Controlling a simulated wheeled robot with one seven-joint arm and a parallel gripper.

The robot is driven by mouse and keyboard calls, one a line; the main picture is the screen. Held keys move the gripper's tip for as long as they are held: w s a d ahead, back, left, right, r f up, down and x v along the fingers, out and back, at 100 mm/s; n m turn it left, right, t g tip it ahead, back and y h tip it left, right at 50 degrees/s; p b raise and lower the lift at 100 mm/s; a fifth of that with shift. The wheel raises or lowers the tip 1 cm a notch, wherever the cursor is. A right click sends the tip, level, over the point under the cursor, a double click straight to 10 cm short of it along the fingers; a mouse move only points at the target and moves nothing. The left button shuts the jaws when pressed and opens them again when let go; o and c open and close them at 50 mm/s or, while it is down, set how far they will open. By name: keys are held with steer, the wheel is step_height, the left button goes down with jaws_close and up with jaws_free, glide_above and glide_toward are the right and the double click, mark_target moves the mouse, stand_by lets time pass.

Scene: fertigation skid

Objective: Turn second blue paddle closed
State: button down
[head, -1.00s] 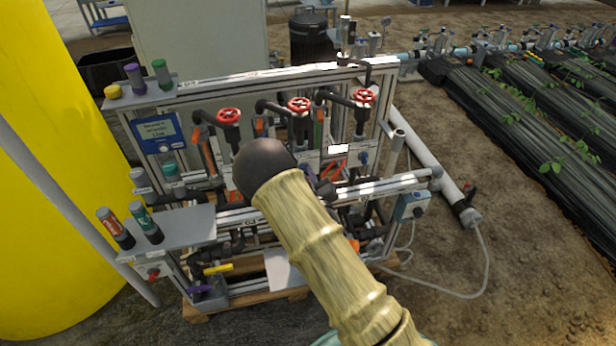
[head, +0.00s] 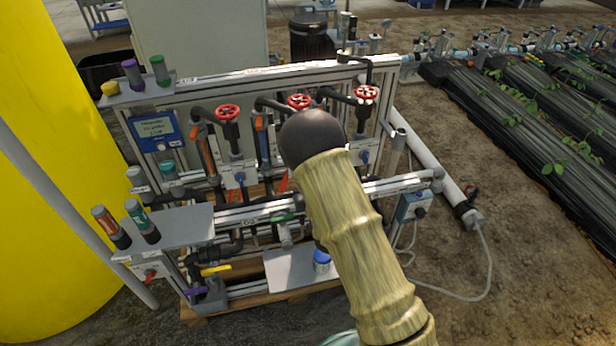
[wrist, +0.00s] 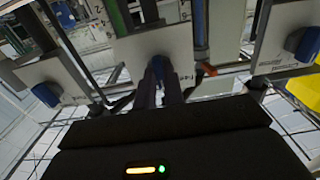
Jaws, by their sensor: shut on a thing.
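In the wrist view three blue paddles stand on white plates: one at the left (wrist: 45,95), the middle one (wrist: 158,66), and one at the right (wrist: 303,43). My gripper (wrist: 160,84) has its two dark fingers closed on the middle blue paddle, and only its blue end shows between them. In the head view, the first paddle (head: 240,177) and the third paddle (head: 364,156) show on the skid. The middle paddle and my fingers are hidden there behind my arm. The middle paddle's exact angle is hard to tell.
Red handwheels (head: 228,112) sit above the paddles. A front rail (head: 265,212) crosses the skid below them. A blue-capped bottle (head: 321,258) stands on a low plate. A grey shelf (head: 180,228) holds two bottles at the left, beside a yellow tank (head: 50,190).

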stand_by(0.3)
steer(key=c, duration=1.5)
jaws_free()
